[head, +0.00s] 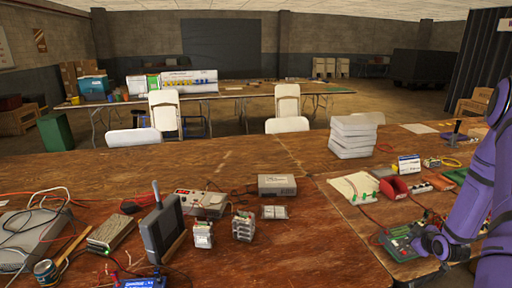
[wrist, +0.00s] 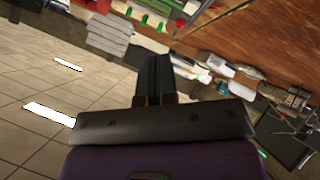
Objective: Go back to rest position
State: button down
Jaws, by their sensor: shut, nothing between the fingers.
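My gripper (wrist: 153,78) shows in the wrist view with its two dark fingers together and nothing between them. Below the fingers are the dark hand and my purple wrist. My purple arm (head: 485,180) reaches in at the right edge of the head view, in front of the right part of the workbench (head: 280,245). I cannot make out the fingers in the head view. A green device (head: 400,243) lies on the bench beside the lower part of my arm.
The bench holds a dark upright device (head: 162,232), a grey box (head: 277,185), a stack of white trays (head: 353,135) and a red bin (head: 393,188), with loose cables. The front middle of the bench is bare. White chairs (head: 287,124) stand behind. Tiled floor (wrist: 35,75) shows in the wrist view.

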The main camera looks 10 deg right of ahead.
jog(key=w+a+r+m+g, duration=0.15)
jog(key=a+r, duration=0.35)
jog(key=r, duration=0.7)
jog(key=w+a+r+g, duration=0.15)
jog(key=a+r, duration=0.35)
jog(key=r, duration=0.7)
jog(key=s+a+r+m, duration=0.3)
jog(key=s+a+r, duration=0.5)
jog(key=a+r, duration=0.4)
jog(key=s+a+r+g+y, duration=0.1)
jog(key=s+a+r, duration=0.2)
jog(key=s+a, duration=0.3)
jog(key=s+a+r+m+g+y, duration=0.1)
jog(key=s+a+r, duration=0.3)
jog(key=s, duration=1)
jog(key=a, duration=0.2)
jog(key=shift+s+a+r+g, duration=0.2)
jog(key=shift+a+g, duration=0.1)
jog(key=shift+m, duration=0.25)
